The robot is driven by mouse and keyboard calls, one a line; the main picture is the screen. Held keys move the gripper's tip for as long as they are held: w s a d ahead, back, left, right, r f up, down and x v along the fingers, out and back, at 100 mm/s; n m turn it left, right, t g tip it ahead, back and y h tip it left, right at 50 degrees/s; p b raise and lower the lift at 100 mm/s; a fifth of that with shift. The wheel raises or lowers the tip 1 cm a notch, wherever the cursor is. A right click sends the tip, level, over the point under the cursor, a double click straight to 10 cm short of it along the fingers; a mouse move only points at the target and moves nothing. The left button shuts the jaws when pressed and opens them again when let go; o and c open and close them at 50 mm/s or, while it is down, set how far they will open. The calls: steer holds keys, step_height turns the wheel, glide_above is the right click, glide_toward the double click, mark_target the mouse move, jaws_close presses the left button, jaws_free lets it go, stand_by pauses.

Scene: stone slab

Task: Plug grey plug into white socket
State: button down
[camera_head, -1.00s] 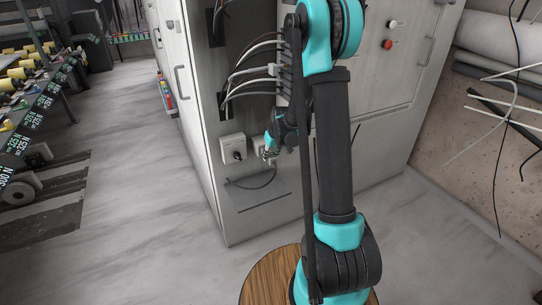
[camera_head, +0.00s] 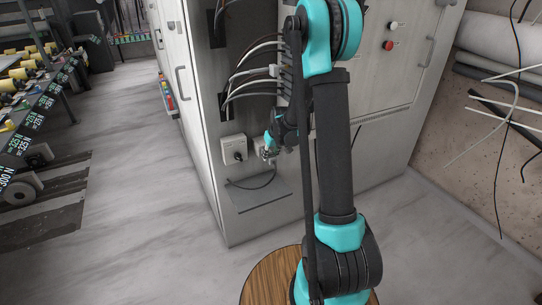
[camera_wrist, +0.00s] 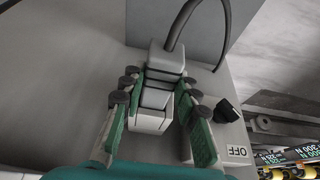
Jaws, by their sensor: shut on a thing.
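My gripper (camera_wrist: 160,98) is closed around the grey plug (camera_wrist: 166,60) in the wrist view, one green finger on each side. A dark cable (camera_wrist: 182,22) leaves the plug's upper end and bends to the right. A white block (camera_wrist: 150,121) sits just below the plug between the fingers; I cannot tell whether it is part of the plug or the white socket. In the head view my gripper (camera_head: 268,153) is low at the cabinet front, right of the switch box. The white socket (camera_head: 257,146) is mostly hidden behind it, so the fit of plug and socket is not clear.
A switch box with a black knob (camera_head: 238,153) is close to the left of my gripper; its knob also shows in the wrist view (camera_wrist: 227,111). Several cables (camera_head: 255,85) hang above on the grey cabinet (camera_head: 215,200). The floor (camera_head: 140,220) to the left is clear.

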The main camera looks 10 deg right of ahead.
steer(key=shift+w+a, duration=0.25)
steer(key=shift+w, duration=0.55)
steer(key=shift+w+a, duration=0.25)
steer(key=shift+w, duration=0.55)
stand_by(2.1)
steer(key=c, duration=1.1)
jaws_free()
steer(key=shift+o, duration=0.2)
steer(key=shift+s, duration=0.15)
steer(key=s+d, duration=0.3)
steer(key=s, duration=0.6)
steer(key=shift+s, duration=0.15)
steer(key=shift+r, duration=0.1)
steer(key=v, duration=1.1)
steer(key=shift+r, duration=0.4)
